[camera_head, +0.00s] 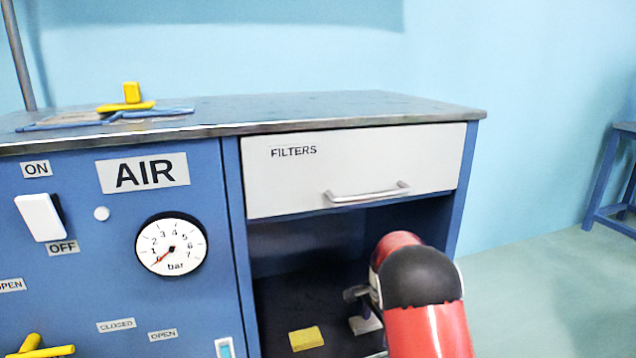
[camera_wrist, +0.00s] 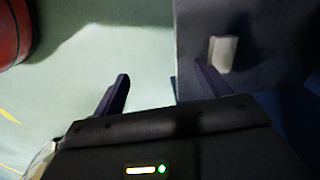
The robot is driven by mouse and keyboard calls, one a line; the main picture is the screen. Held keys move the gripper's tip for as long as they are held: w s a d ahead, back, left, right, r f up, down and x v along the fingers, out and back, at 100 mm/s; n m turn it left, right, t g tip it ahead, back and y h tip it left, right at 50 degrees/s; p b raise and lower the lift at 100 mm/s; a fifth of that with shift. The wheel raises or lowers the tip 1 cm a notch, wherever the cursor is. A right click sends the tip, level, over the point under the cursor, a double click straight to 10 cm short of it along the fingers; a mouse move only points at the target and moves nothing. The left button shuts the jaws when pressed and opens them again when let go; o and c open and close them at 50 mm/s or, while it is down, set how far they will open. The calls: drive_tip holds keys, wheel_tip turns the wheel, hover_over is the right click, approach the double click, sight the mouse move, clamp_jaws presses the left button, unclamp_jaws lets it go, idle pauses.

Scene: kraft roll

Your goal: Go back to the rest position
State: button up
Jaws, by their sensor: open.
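My gripper (camera_wrist: 163,88) is open in the wrist view, with its two dark fingers well apart and nothing between them. In the head view my red and black arm reaches toward the open bay under the FILTERS drawer (camera_head: 360,165); it hides most of the gripper there. A small white block (camera_wrist: 223,53) lies on a dark surface just beyond the right finger, apart from it as far as I can tell. A pale block (camera_head: 365,324) also shows on the bay floor in the head view, beside my arm.
The blue cabinet (camera_head: 100,270) carries a gauge (camera_head: 171,244) and a white switch (camera_head: 39,217). A yellow-handled item (camera_head: 126,106) lies on the worktop. A blue stool (camera_head: 608,185) stands far right; the floor between is clear.

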drive_tip(key=s+r+n+t+p, duration=0.1)
drive_tip(key=s+r+n+p, duration=0.15)
drive_tip(key=s+r, duration=0.65)
drive_tip(key=s+r+n+t+p, duration=0.1)
drive_tip(key=s+r+n+p, duration=0.15)
drive_tip(key=s+r, duration=0.75)
drive_tip(key=s+r+n+t+p, duration=0.3)
drive_tip(key=s+r+n, duration=0.5)
drive_tip(key=s, duration=0.8)
wheel_tip(320, 180, up, 3)
drive_tip(key=shift+s+r, duration=0.15)
drive_tip(key=shift+s, duration=0.25)
